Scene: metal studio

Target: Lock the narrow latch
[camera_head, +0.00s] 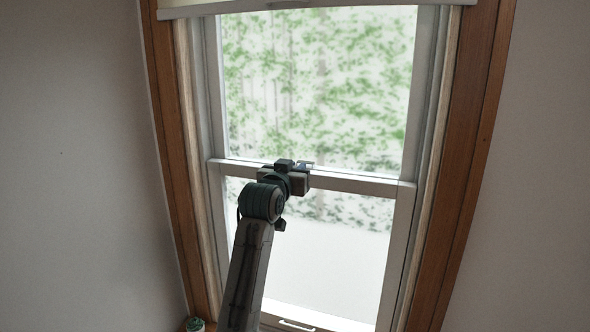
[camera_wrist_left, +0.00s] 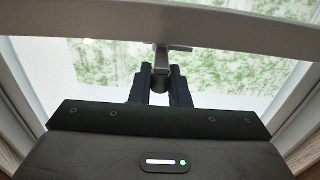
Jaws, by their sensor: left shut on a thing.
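The narrow latch (camera_wrist_left: 162,58) is a small grey metal piece at the window's meeting rail. In the left wrist view a short lever sticks out to its right. In the head view a bit of the latch (camera_head: 306,164) shows just past my gripper, on top of the rail. My left gripper (camera_wrist_left: 161,82) is at the latch, its two dark fingers close together on either side of the latch's lower part. It also shows in the head view (camera_head: 294,167), shut on the latch. The fingers hide part of the latch. My right gripper is out of view.
The white double-hung window has a meeting rail (camera_head: 360,184) across its middle and a wooden frame (camera_head: 470,150) around it. A blind (camera_head: 220,7) hangs at the top. A handle (camera_head: 296,325) is on the bottom rail. A small potted plant (camera_head: 195,325) stands at lower left.

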